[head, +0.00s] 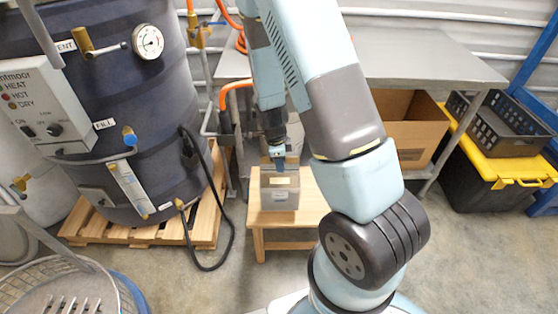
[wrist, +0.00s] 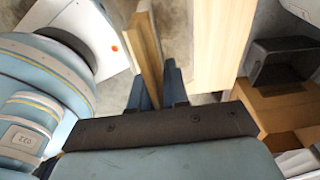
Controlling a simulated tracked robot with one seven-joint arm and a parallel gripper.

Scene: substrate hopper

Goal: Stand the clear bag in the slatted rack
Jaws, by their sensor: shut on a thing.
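My gripper (head: 278,164) points down at the top of a greyish, see-through-looking block with pale labels, which I take to be the clear bag (head: 281,198). It is shut on the bag. The bag is upright over the small wooden stool (head: 316,204); I cannot tell whether its bottom touches the stool. I cannot make out the slatted rack for certain.
A big dark drum (head: 110,110) stands on a pallet (head: 150,235) at left, its black hose hanging near the stool. A steel table (head: 430,68) is behind. A cardboard box (head: 412,125) and a yellow-lidded tote (head: 500,170) are at right. A wire basket (head: 30,270) is front left.

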